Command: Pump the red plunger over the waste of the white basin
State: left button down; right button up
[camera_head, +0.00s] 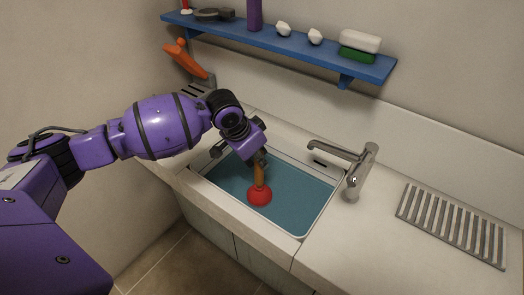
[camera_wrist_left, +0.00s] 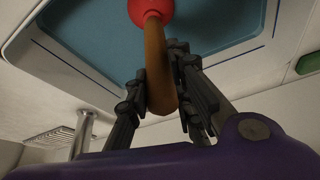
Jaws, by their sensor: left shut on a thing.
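The plunger has a red rubber cup (camera_head: 260,196) and a wooden handle (camera_head: 259,173). My left gripper (camera_head: 259,158) is shut on the handle and holds the plunger upright, cup down, over the white basin (camera_head: 311,219). In the left wrist view the handle (camera_wrist_left: 155,60) runs between the fingers of my left gripper (camera_wrist_left: 158,95), with the red cup (camera_wrist_left: 150,10) at the top edge. Blue-green water fills the basin. The cup is at or near the water surface; I cannot tell which. The waste is not visible. My right gripper is not in view.
A chrome tap (camera_head: 358,172) stands at the basin's right, its spout reaching over the rim. A slatted rack (camera_head: 453,224) lies on the counter at the right. A blue shelf (camera_head: 290,45) with several items hangs behind.

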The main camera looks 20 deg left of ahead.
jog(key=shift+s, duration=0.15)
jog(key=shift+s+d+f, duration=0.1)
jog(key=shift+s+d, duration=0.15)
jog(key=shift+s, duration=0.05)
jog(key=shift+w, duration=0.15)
pick_arm(q)
jog(key=shift+f, duration=0.1)
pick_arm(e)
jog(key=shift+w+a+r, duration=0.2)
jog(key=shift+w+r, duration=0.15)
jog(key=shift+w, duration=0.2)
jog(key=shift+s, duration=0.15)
pick_arm(q)
jog(key=shift+s+f, duration=0.1)
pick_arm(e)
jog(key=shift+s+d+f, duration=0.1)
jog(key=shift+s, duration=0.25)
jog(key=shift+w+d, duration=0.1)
